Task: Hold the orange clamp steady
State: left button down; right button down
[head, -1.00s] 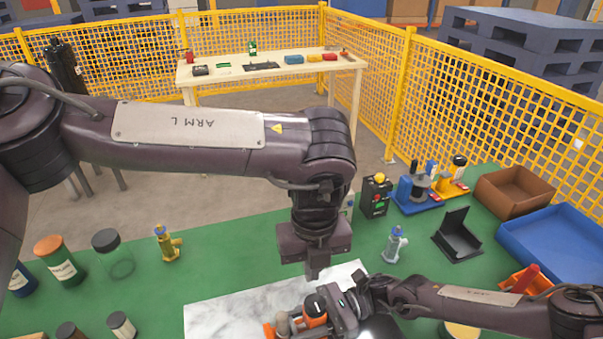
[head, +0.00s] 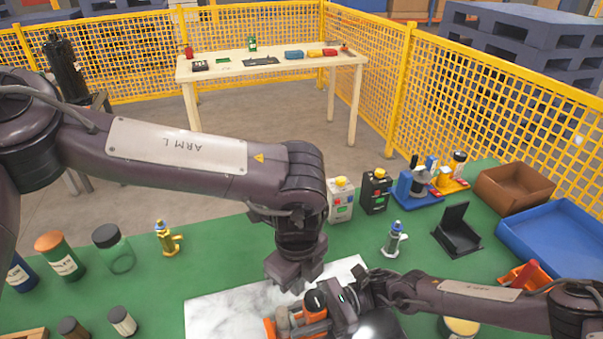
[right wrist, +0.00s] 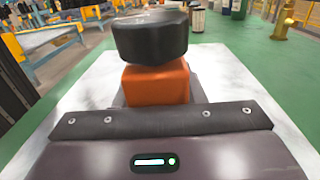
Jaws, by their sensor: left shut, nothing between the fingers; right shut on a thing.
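The orange clamp (head: 317,308), with a black knob on top, is over the pale marble slab (head: 222,314). It also shows large in the right wrist view as an orange block (right wrist: 155,84) under a dark knob. My right gripper (head: 332,308) comes in from the right and is shut on the clamp; its fingertips are mostly hidden. My left gripper (head: 296,287) is shut and empty, pointing down just above and behind the clamp. I cannot tell whether it touches the clamp. Grey and orange parts beside the clamp are partly covered.
On the green table stand a yellow fitting (head: 166,239), a grey-blue fitting (head: 394,240), and a white box (head: 341,203) and black box (head: 375,192) with buttons. Jars stand at left. A black stand (head: 457,232), brown bin (head: 514,188) and blue tray (head: 558,237) are at right.

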pick_arm(q)
jog(key=shift+f, duration=0.75)
jog(key=shift+d, duration=0.3)
jog(key=shift+w+d, duration=0.15)
jog(key=shift+w, duration=0.05)
dwell(0.3)
jog(key=shift+w+d, duration=0.5)
jog(key=shift+w+d, duration=0.1)
jog(key=shift+d, duration=0.25)
dwell(0.3)
jog(key=shift+w, duration=0.1)
